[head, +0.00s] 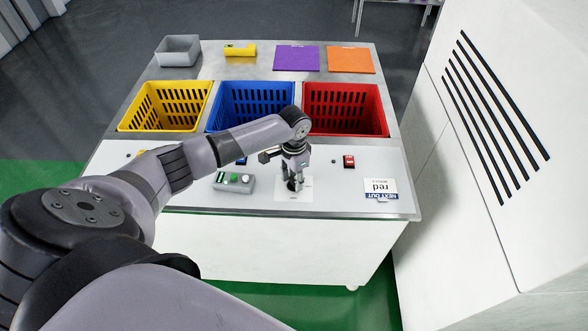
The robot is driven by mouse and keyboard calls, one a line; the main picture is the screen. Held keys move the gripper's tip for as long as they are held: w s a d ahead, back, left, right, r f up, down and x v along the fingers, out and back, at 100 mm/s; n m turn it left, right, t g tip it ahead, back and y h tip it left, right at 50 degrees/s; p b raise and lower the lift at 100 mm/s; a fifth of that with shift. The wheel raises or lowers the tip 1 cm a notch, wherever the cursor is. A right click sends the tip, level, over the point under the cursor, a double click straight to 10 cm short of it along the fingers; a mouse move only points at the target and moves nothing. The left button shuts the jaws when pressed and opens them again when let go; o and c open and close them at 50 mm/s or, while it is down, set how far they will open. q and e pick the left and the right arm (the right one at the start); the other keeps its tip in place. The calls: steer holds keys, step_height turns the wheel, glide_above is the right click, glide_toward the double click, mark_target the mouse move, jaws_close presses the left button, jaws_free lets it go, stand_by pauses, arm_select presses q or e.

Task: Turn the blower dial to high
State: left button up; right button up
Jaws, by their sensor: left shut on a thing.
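My left gripper (294,184) points down over a white label plate (304,196) on the front panel of the workstation. It is shut on a small dark knob, which looks like the blower dial. The fingers cover most of the dial, so its pointer and setting cannot be read. The plate's markings are too small to read. My right gripper is not in view.
A grey box with green and white buttons (233,183) sits left of the plate. A red switch (349,161) and a card reading "red" (381,188) are to the right. Yellow (165,106), blue (222,123) and red (345,108) crates stand behind. A white cabinet (480,200) borders the right.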

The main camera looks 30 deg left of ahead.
mark_target(294, 181)
arm_select(q)
steer(key=m, duration=0.3)
steer(key=shift+r+m+p, duration=0.1)
steer(key=shift+m+p, duration=0.2)
steer(key=shift+m, duration=1.7)
steer(key=o, duration=1.2)
steer(key=shift+c, duration=0.2)
step_height(294, 181, up, 12)
